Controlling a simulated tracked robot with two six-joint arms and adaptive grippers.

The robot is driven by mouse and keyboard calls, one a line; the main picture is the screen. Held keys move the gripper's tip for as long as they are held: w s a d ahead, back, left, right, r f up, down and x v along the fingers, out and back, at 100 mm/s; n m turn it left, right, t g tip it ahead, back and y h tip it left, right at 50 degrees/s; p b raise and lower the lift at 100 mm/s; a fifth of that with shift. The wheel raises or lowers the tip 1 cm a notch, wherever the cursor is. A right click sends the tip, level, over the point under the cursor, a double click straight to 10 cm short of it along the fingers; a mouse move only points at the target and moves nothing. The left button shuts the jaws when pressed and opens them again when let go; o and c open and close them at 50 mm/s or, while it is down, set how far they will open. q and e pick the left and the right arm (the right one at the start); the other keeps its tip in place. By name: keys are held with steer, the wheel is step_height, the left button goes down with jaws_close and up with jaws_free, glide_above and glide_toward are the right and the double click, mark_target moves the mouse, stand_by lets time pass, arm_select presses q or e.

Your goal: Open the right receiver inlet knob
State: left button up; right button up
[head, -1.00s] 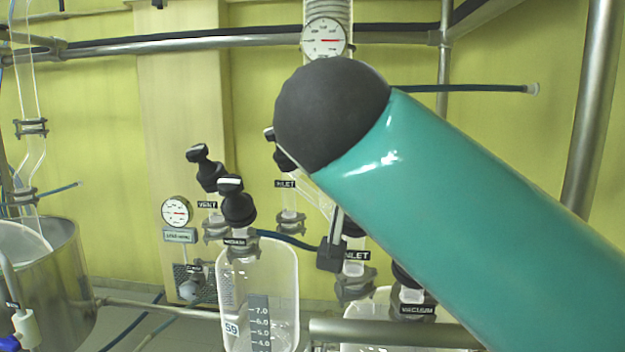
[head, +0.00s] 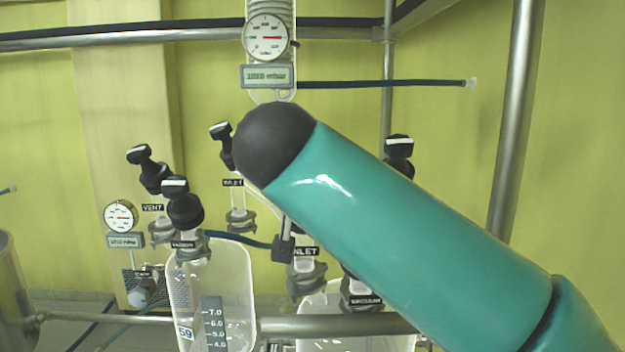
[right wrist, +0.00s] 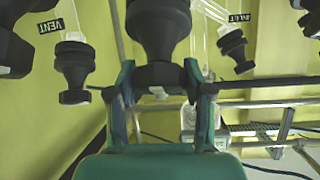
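In the head view an inlet port labelled INLET (head: 305,251) stands at the right receiver (head: 335,325). Its knob is hidden behind my right arm. The right gripper is hidden there too. In the right wrist view, which is upside down, a black knob (right wrist: 158,30) reaches down between the two teal fingers of my right gripper (right wrist: 160,72). The fingers stand on either side of the knob's end, very close to it; firm contact cannot be made out. No label shows on this knob. My left gripper is not in view.
Another inlet knob (head: 222,140) stands left of my arm, with the vent knob (head: 150,170) and left vacuum knob (head: 184,208) further left. A black knob (head: 398,150) shows behind my arm. A gauge (head: 266,38) hangs above; a steel post (head: 515,130) stands right.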

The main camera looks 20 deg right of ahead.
steer(key=shift+c, duration=1.7)
steer(key=shift+d, duration=0.2)
steer(key=shift+a+n, duration=0.1)
steer(key=shift+n, duration=0.2)
steer(key=shift+n+y, duration=0.3)
steer(key=shift+n, duration=0.1)
